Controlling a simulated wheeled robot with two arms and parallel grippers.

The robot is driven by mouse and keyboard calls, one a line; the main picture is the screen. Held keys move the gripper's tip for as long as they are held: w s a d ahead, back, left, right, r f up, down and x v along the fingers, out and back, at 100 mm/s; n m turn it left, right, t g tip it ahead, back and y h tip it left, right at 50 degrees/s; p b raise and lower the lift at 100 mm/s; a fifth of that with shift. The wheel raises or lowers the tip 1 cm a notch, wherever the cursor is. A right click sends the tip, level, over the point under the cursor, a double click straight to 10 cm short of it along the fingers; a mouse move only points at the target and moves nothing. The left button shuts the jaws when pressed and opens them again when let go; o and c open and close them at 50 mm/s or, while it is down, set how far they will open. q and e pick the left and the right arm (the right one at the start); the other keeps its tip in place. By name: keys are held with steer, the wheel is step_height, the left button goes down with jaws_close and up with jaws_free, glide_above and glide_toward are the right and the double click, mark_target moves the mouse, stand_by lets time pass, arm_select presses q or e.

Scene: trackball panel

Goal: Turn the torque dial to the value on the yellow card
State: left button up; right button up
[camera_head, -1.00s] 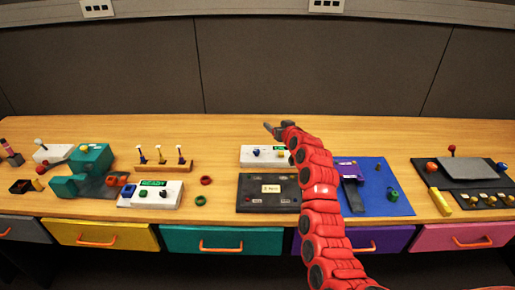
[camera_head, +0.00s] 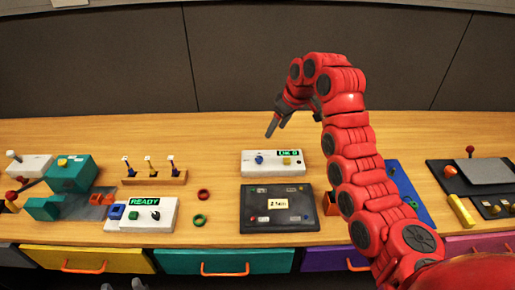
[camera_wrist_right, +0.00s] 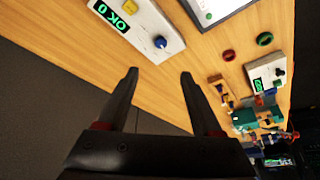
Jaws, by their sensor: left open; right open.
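A white box (camera_head: 273,171) with a blue dial (camera_head: 259,160), a yellow button (camera_head: 287,161) and a small green-lit display (camera_head: 288,153) stands mid-table. The blue dial also shows in the right wrist view (camera_wrist_right: 160,42). A pale yellow card (camera_head: 278,203) with small print, too small to read surely, lies on the dark panel (camera_head: 262,222) in front of the box. My right gripper (camera_head: 275,122) is open and empty, above the table behind the white box, apart from the dial. My left gripper (camera_head: 124,286) barely shows at the bottom edge, open, far from the box.
A second white box (camera_head: 150,226) with a READY display and dark knob stands left. Red (camera_head: 203,194) and green (camera_head: 199,220) rings lie between. A peg rack (camera_head: 155,179) and teal machine (camera_head: 70,176) are further left. A blue mat (camera_head: 398,178) lies right, partly behind my right arm.

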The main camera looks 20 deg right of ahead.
mark_target(259, 158)
steer(key=p+x, duration=0.2)
steer(key=x, duration=1.5)
steer(key=shift+s, duration=0.1)
jaws_close()
